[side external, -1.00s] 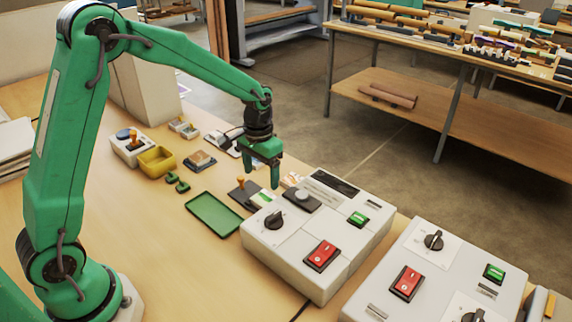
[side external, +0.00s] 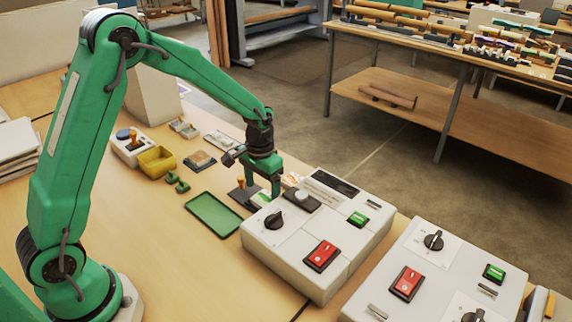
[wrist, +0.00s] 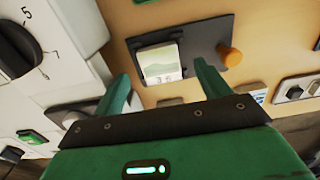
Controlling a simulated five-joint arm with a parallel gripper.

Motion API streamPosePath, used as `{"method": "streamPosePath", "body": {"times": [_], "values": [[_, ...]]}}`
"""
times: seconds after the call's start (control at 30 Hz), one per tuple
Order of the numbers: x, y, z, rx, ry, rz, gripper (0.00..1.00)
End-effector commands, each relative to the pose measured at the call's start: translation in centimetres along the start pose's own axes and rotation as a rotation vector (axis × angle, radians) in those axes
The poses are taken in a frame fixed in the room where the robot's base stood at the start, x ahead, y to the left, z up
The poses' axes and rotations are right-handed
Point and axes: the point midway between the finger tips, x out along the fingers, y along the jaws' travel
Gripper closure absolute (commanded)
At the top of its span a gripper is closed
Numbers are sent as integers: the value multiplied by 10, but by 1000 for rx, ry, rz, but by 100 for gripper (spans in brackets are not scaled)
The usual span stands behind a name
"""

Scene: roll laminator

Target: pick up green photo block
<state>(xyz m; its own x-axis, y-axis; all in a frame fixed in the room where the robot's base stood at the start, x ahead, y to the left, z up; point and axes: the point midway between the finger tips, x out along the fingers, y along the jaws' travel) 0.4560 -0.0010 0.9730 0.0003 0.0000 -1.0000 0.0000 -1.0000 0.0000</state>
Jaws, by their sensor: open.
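The green photo block (wrist: 161,64) is a small pale block with a green landscape picture on its face. In the wrist view it sits in a dark holder, ahead of and between my finger lines. In the side view the block (side external: 261,199) is partly hidden behind my fingers. My gripper (side external: 262,188) points down just above it, with its fingers apart. In the wrist view my gripper (wrist: 162,78) is open with nothing between its fingers. The fingers appear apart from the block, though their exact height above it is hard to tell.
An orange-knobbed peg (wrist: 232,56) stands on the dark holder (wrist: 205,32) beside the block. A white control box (side external: 316,262) with knobs and switches stands close on the right. A green tray (side external: 214,214) lies to the left, and a yellow bin (side external: 157,162) is farther back.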

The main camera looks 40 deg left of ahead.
Motion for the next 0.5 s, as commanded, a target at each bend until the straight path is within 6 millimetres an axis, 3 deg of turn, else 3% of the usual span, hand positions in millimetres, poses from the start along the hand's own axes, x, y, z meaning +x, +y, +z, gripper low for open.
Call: {"method": "streamPosePath", "body": {"times": [0.2, 0.5], "values": [[25, 0, 0, 0, -2, 0, 25], [32, 0, 0, 0, -1, 0, 25]]}}
